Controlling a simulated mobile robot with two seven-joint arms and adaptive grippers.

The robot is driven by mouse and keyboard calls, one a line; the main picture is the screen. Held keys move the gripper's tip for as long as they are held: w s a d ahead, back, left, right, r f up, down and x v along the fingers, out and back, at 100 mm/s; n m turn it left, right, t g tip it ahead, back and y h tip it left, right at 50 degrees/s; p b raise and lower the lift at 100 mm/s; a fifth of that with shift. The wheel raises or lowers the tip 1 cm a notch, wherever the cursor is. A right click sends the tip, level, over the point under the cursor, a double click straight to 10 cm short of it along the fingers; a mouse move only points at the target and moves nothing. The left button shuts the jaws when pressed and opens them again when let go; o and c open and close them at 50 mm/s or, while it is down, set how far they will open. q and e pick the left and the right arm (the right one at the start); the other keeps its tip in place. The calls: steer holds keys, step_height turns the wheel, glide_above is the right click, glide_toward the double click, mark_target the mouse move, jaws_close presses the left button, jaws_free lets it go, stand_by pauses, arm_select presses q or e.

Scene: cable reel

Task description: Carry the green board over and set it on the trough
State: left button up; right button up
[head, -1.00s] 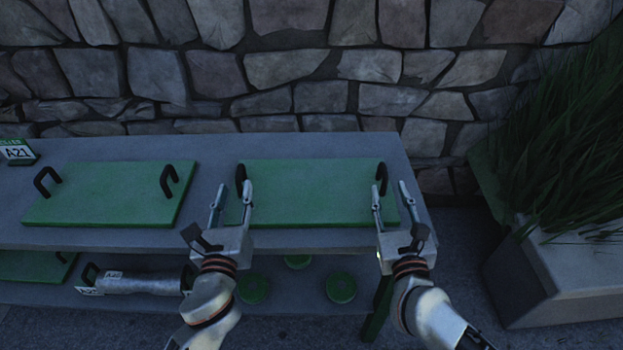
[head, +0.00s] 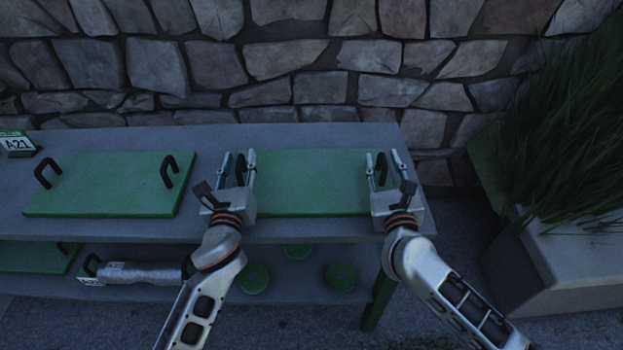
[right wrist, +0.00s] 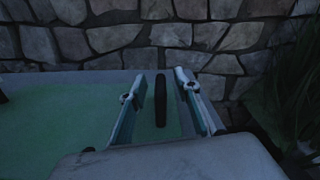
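A flat green board (head: 310,185) with a black handle at each end lies on the right part of the grey bench top. My left gripper (head: 239,155) is open, its fingers on either side of the left handle (head: 240,170). My right gripper (head: 383,156) is open around the right handle (head: 382,172). In the right wrist view that handle (right wrist: 160,100) stands upright between the spread fingers (right wrist: 162,80), with gaps on both sides. No trough is clearly identifiable; a grey planter-like box (head: 575,262) with tall grass stands at the right.
A second green board (head: 110,185) with two handles lies on the bench's left part, near an A21 sign (head: 17,144). The shelf below holds a grey cylinder (head: 140,273) and several green round pieces (head: 341,275). A stone wall (head: 290,60) stands behind the bench (head: 205,225).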

arm_select(q)
steer(key=shift+w, duration=0.1)
arm_select(e)
steer(key=shift+w, duration=0.1)
arm_select(q)
jaws_close()
arm_select(e)
jaws_close()
arm_select(q)
steer(key=shift+r, duration=0.2)
arm_select(e)
steer(key=shift+r, duration=0.2)
